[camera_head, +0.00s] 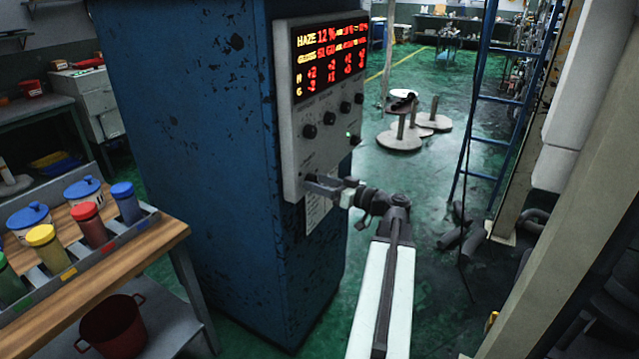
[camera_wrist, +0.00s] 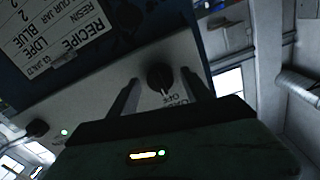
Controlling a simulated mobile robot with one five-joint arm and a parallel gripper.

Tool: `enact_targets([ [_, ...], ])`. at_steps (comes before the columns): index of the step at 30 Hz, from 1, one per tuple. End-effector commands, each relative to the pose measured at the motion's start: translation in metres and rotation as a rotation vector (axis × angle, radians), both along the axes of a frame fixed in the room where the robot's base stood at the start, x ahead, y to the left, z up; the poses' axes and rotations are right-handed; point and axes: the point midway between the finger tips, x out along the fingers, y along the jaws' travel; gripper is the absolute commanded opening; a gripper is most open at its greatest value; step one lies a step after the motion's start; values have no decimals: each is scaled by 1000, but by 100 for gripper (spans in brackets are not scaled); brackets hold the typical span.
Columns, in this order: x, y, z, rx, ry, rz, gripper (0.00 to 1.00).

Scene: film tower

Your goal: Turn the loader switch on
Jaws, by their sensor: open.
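The grey control panel (camera_head: 320,165) is on the side of a tall blue cabinet (camera_head: 205,150). In the wrist view a round black knob (camera_wrist: 160,75) has a white pointer line aimed at the word OFF. A second, partly hidden word beside it looks like LOADER. My gripper (camera_head: 318,184) is at the lower part of the panel. In the wrist view my gripper (camera_wrist: 162,82) is open, with one finger on each side of this knob. I cannot tell whether the fingers touch it. In the head view the knob is hidden by my gripper.
Several other black knobs (camera_head: 309,131) are above my gripper, under a red lit display (camera_head: 331,57). A green light (camera_wrist: 64,132) shows on the panel. A wooden-topped bench (camera_head: 120,245) with coloured jars stands left. A blue ladder (camera_head: 487,95) stands right; green floor lies between.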

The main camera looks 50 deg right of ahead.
Motion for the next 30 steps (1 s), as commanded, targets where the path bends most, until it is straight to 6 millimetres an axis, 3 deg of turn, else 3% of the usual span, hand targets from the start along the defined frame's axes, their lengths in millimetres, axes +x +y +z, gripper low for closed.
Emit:
enact_targets([
  [5,0,0,0,0,0,0,57],
  [12,1,1,0,0,0,1,0],
  [13,6,-11,0,0,1,6,0],
  [23,0,-1,0,55,13,-3,0],
  [30,0,0,0,210,51,-2,0],
])
